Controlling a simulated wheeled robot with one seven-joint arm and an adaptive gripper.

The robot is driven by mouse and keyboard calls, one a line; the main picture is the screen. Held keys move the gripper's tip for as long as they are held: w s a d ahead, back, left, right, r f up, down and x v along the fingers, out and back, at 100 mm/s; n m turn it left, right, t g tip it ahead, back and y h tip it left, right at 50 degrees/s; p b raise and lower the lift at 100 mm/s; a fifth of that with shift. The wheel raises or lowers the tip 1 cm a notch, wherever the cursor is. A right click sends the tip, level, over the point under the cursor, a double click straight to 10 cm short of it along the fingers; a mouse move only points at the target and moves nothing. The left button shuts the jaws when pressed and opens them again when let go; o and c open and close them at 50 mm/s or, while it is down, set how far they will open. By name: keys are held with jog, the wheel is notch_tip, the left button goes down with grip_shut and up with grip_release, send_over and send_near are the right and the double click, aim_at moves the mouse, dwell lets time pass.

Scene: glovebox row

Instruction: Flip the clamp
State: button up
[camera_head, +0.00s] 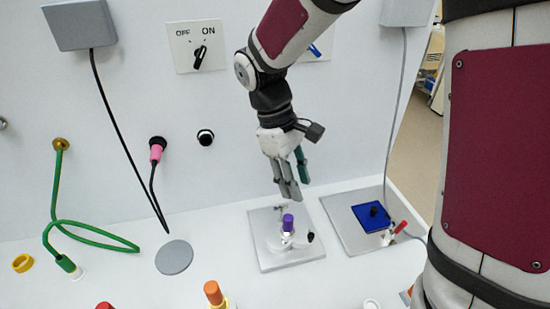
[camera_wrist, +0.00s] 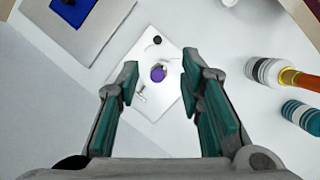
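A small clamp (camera_head: 394,233) with a red handle stands beside a blue block (camera_head: 371,217) on the grey plate (camera_head: 338,228) at right. The handle slants up to the right. The wrist view shows the blue block (camera_wrist: 75,8) at the top left, but not the clamp's red handle. My gripper (camera_head: 297,186) is open and empty, pointing down above the middle plate (camera_head: 270,262), to the left of and above the clamp. In the wrist view my fingers (camera_wrist: 163,75) are spread, with a purple-topped part (camera_wrist: 158,73) between them in the picture, apart from both.
The middle plate carries the purple-topped part (camera_head: 288,222) and a black knob (camera_head: 310,237). Orange-capped bottle (camera_head: 213,293) and white round piece (camera_head: 371,304) stand at the front. Green hose (camera_head: 95,238) and grey disc (camera_head: 174,257) lie left. A cable (camera_head: 396,110) hangs behind the right plate.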

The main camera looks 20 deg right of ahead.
aim_at(311, 235)
jog(key=shift+n+g, duration=0.4)
jog(key=shift+n, duration=0.1)
jog(key=x, duration=0.5)
jog(key=w+p+x, duration=0.1)
jog(key=x, duration=0.4)
jog(key=w+x, duration=0.1)
jog(key=x, duration=0.5)
jog(key=shift+w+a+f, duration=0.1)
jog(key=shift+w+f, duration=0.15)
jog(key=shift+f, duration=0.25)
grip_shut()
